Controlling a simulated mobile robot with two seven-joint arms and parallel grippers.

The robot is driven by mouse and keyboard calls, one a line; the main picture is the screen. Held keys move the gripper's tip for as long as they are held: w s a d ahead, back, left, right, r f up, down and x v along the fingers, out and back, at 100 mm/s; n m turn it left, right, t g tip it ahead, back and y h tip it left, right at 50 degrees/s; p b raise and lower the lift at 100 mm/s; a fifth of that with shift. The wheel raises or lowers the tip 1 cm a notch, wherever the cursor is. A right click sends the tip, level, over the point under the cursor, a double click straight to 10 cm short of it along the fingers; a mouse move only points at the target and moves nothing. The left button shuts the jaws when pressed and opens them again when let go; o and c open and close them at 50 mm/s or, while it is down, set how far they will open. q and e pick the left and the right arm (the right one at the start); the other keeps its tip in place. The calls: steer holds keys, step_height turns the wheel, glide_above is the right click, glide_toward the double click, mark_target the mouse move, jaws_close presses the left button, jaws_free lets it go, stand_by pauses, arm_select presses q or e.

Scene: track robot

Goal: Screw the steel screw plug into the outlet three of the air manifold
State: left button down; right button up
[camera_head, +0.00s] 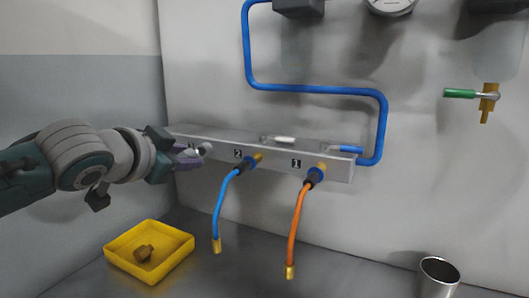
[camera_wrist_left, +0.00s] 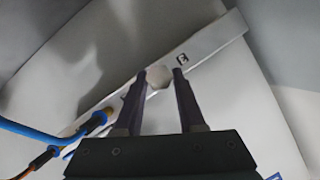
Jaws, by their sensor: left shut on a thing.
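The air manifold (camera_head: 275,152) is a long grey bar on the wall, with numbers on its front face. My left gripper (camera_head: 194,153) is at its left end and is shut on the steel screw plug (camera_head: 205,148). In the left wrist view, the hexagonal head of the plug (camera_wrist_left: 158,76) sits between the two fingertips, in front of the manifold bar (camera_wrist_left: 208,42). A number mark (camera_wrist_left: 181,57) shows just beside it. Outlet three itself is hidden behind the plug and fingers. I cannot tell whether the plug touches it or how deep it sits.
A blue hose (camera_head: 225,203) hangs from outlet two and an orange hose (camera_head: 297,220) from outlet one. A metal cup (camera_head: 438,278) stands at right. A green-handled valve (camera_head: 460,93) is on the wall.

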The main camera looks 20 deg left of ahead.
arm_select(q)
steer(key=shift+w+d+b, duration=0.1)
steer(key=shift+w+b, duration=0.3)
steer(key=shift+w, duration=0.65)
steer(key=shift+c, duration=2.1)
jaws_free()
steer(key=v, duration=0.9)
steer(key=shift+s+r+p, duration=0.15)
steer(key=shift+s+p, duration=0.15)
steer(key=shift+s, duration=0.1)
